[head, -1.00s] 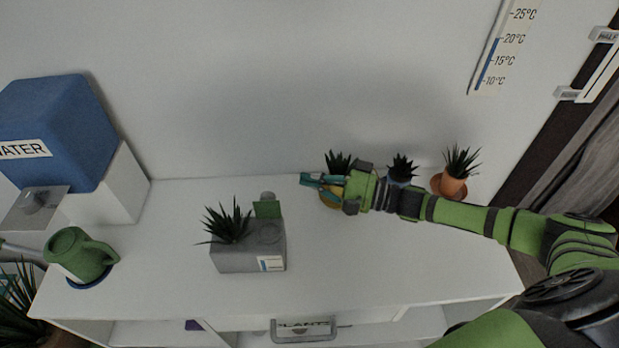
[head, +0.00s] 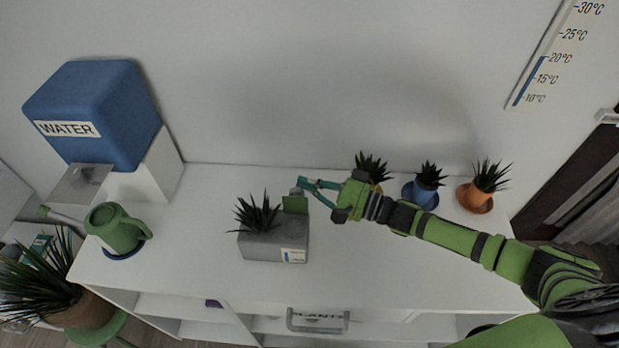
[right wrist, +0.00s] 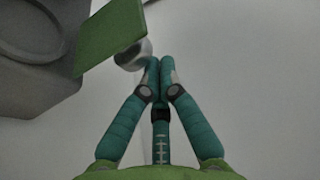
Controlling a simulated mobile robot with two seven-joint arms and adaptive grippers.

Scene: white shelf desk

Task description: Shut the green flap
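The green flap (head: 295,204) stands upright, open, at the back right corner of the grey planter box (head: 262,246), which holds a spiky plant. A small round silver knob (right wrist: 134,54) shows just behind the flap. My right gripper (head: 302,186) reaches in from the right, its tips just behind and to the right of the flap. In the right wrist view the flap (right wrist: 108,36) is up and left of the fingertips (right wrist: 160,64), which are together with nothing between them, close beside the knob. I cannot tell whether they touch it. My left gripper is not in view.
Potted plants in blue (head: 421,194) and orange (head: 474,197) pots stand behind my right arm; another is partly hidden by it. A green watering can (head: 115,229) and blue water tank (head: 95,110) are at left. The desk (head: 370,260) right of the planter is clear.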

